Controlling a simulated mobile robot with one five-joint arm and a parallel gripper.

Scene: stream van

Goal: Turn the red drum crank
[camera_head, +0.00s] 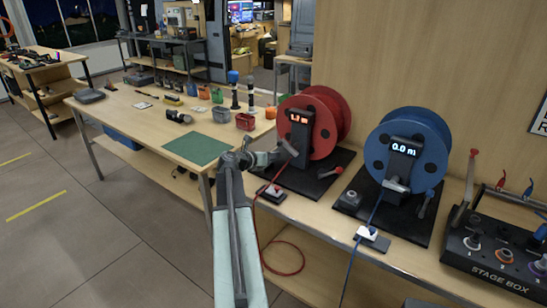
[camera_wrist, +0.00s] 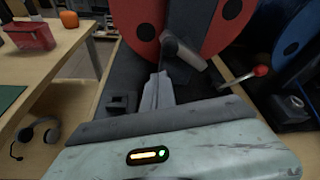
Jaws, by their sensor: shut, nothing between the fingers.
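The red drum (camera_head: 323,103) stands upright on a black base on the right-hand bench, with a lit display on its dark post (camera_head: 300,130) that reads about 1 m; the second digit is unclear. The crank, a dark arm with a grey cylindrical grip (camera_wrist: 188,57), sits low on the drum's front in the wrist view. My gripper (camera_head: 276,157) is in front of the red drum. In the wrist view its shut fingers (camera_wrist: 160,80) are empty, with their tips just below and left of the grip; contact cannot be told.
A red-tipped lever (camera_wrist: 245,76) stands right of the crank. The blue drum (camera_head: 408,140), reading 0.0 m, is to the right, then the stage box (camera_head: 495,245). A red cable (camera_head: 290,268) hangs at the bench front. The left table holds a green mat (camera_head: 197,148) and several small items.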

